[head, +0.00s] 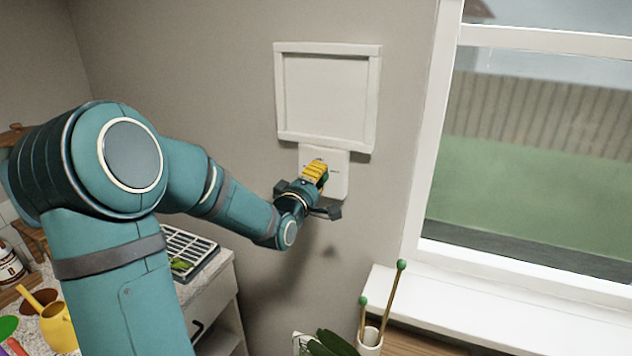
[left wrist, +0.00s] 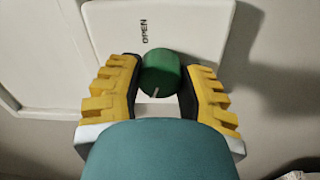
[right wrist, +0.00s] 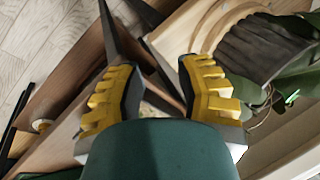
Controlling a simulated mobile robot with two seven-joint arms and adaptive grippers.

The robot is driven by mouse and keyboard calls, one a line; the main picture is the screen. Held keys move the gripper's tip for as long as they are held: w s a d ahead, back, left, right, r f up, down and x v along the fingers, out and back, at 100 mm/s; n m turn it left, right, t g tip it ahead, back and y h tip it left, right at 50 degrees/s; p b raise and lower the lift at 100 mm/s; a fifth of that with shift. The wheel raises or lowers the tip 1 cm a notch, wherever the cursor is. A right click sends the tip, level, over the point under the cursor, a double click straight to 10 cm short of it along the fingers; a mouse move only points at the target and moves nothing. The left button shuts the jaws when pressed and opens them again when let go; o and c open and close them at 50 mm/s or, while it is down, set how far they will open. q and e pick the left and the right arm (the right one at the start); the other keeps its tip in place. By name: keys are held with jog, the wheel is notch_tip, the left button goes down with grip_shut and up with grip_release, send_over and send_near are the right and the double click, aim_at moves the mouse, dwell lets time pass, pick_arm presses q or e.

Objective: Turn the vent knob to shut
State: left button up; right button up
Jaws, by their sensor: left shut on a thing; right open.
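The green vent knob (left wrist: 160,72) sits on a white plate (left wrist: 205,22) with the word OPEN printed above and left of it. A short pale mark shows at the knob's lower edge in the left wrist view. My left gripper (left wrist: 160,80) has its yellow fingers closed on the knob from both sides. In the head view my left gripper (head: 316,172) is against the plate (head: 338,170) below the framed vent panel (head: 325,95), largely covering the knob. My right gripper (right wrist: 158,85) is open and empty, away from the knob.
A window (head: 540,150) with a white sill (head: 470,315) stands to the right. A pot with green-tipped sticks (head: 370,340) stands low in front. A yellow watering can (head: 58,325) is at lower left. Wooden edges and leaves lie beyond my right gripper.

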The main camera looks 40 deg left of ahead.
dwell(0.4)
pick_arm(q)
jog(key=o, duration=1.2)
jog(key=shift+w, duration=0.15)
jog(key=v, duration=1.2)
